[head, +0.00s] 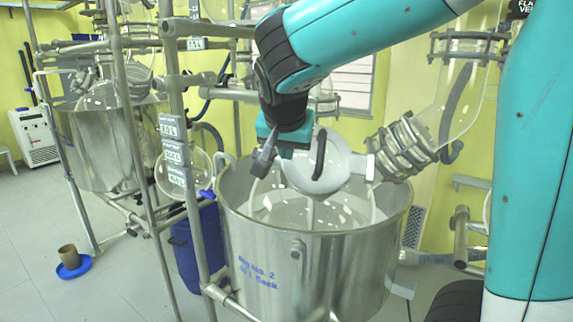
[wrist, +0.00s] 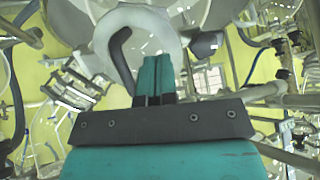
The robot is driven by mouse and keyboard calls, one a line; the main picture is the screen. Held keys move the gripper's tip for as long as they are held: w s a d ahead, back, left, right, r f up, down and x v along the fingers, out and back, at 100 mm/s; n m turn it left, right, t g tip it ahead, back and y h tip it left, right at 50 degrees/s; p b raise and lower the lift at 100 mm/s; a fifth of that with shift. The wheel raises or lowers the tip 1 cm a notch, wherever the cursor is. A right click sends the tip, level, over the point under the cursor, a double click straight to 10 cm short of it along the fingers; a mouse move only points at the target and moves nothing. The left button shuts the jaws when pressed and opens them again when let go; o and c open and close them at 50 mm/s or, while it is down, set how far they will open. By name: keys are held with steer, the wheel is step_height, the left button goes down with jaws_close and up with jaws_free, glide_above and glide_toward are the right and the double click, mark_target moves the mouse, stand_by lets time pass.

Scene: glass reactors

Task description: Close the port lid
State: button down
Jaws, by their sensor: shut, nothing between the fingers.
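The port lid (head: 334,172) is a pale grey disc with a black curved handle (head: 320,153), above the steel vessel in the head view. It stands out at an angle from the clamped mouth of the glass port (head: 405,148), joined near its right edge. My gripper (head: 287,152) is shut and empty at the lid's upper left, close to the handle. In the wrist view the teal fingers (wrist: 153,72) are together in front of the lid (wrist: 158,22), with the handle (wrist: 120,55) just to their left. I cannot tell whether they touch the lid.
The open steel vessel (head: 315,262) stands below the lid. A metal frame post (head: 180,120) with label tags is close on the left. A blue drum (head: 198,250) stands behind the post. A second vessel (head: 98,145) is farther left. The floor at left is mostly clear.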

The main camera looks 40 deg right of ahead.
mark_target(288, 175)
steer(key=p+x, duration=0.1)
steer(key=x, duration=0.2)
steer(key=p+x, duration=0.1)
steer(key=x, duration=0.2)
steer(key=w+p+x, duration=0.1)
steer(key=x, duration=0.2)
steer(key=shift+d+r, duration=0.15)
